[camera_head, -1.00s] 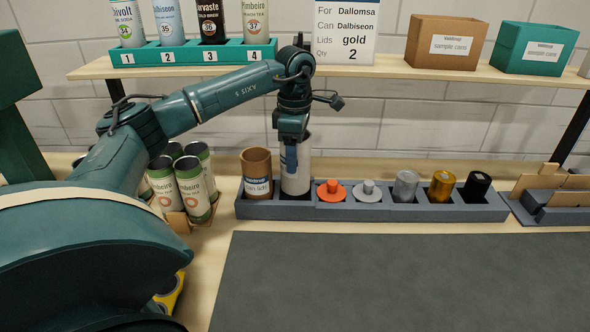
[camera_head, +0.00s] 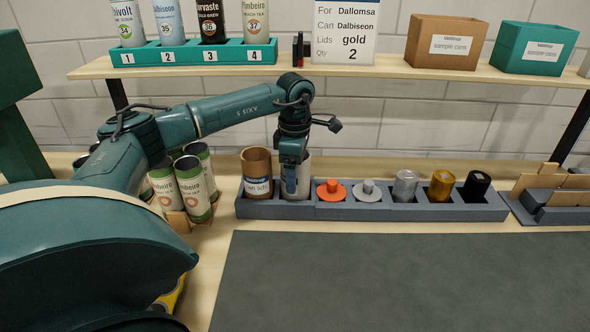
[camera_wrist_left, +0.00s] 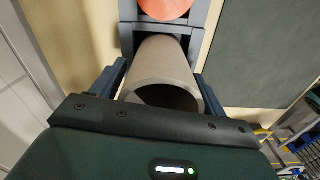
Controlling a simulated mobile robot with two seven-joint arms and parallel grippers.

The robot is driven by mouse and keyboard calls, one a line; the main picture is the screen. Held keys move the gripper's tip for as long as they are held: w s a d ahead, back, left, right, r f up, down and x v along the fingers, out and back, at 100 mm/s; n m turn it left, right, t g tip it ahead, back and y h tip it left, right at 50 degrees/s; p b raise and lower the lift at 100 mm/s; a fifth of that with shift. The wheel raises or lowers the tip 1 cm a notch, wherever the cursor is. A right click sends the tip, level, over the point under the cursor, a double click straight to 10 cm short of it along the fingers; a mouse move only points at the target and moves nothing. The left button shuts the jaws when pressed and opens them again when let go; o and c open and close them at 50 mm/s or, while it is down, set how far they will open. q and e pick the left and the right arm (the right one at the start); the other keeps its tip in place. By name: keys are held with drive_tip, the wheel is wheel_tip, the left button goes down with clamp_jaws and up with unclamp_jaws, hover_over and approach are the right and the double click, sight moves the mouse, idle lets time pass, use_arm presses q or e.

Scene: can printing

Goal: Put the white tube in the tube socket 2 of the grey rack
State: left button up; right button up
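The white tube (camera_head: 304,173) stands upright in the second pocket from the left of the grey rack (camera_head: 415,212), between the brown tube and the orange lid. My left gripper (camera_head: 291,182) reaches down over it from above. In the left wrist view the gripper's fingers (camera_wrist_left: 160,88) lie on either side of the white tube (camera_wrist_left: 165,65), seemingly against its wall, so it looks shut on it. The tube's open end faces the wrist camera. Its lower end is hidden in the rack. My right gripper is not in view.
A brown tube labelled for lids (camera_head: 256,165) stands in the leftmost pocket. An orange lid (camera_head: 331,190), a grey lid (camera_head: 368,191) and several small cylinders fill the pockets to the right. Printed cans (camera_head: 192,185) stand left of the rack. The dark mat (camera_head: 410,280) is clear.

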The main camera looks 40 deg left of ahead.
use_arm(q)
drive_tip(key=shift+o, duration=0.5)
drive_tip(key=shift+r, duration=0.15)
wheel_tip(320, 180, up, 12)
drive_tip(key=shift+b, duration=0.4)
